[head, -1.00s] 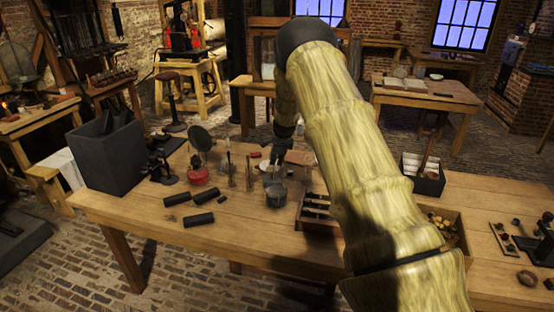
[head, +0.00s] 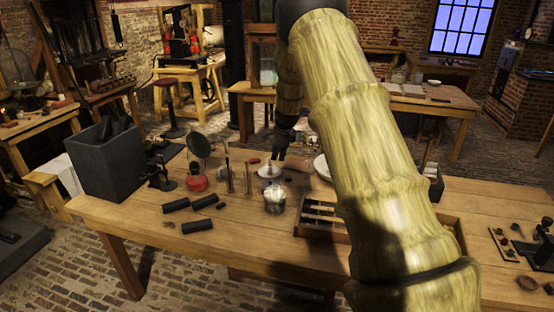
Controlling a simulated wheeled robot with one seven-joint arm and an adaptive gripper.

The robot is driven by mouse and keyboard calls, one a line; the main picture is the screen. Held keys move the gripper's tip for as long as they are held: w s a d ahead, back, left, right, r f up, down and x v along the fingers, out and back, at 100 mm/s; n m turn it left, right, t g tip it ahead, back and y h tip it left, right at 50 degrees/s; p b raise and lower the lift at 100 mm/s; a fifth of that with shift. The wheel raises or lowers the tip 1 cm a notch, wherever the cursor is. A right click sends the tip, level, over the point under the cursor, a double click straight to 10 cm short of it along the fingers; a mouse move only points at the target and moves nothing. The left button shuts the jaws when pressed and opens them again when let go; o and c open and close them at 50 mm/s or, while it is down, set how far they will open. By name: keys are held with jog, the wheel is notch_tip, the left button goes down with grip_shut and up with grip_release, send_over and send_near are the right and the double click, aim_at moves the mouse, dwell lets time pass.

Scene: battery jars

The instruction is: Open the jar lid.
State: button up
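A small round glass jar (head: 275,201) stands upright on the wooden workbench (head: 260,240), near its middle. It looks pale and see-through; whether a lid sits on it is too small to tell. My dark gripper (head: 279,157) hangs from my arm above and behind the jar in the picture, apart from it. Its fingers are small and blurred, so I cannot tell whether they are open or hold anything. A pale round disc (head: 268,171) lies behind the jar, close below the gripper.
Left of the jar stand thin upright rods (head: 230,175) and a red-based round mirror (head: 198,182). Black cylinders (head: 176,205) lie at front left. A divided wooden tray (head: 318,220) is right of the jar. My arm hides much of the bench's right side. The front strip is clear.

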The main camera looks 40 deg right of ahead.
jog(key=v, duration=0.3)
jog(key=shift+s+r, duration=0.1)
jog(key=shift+r, duration=0.05)
dwell(0.6)
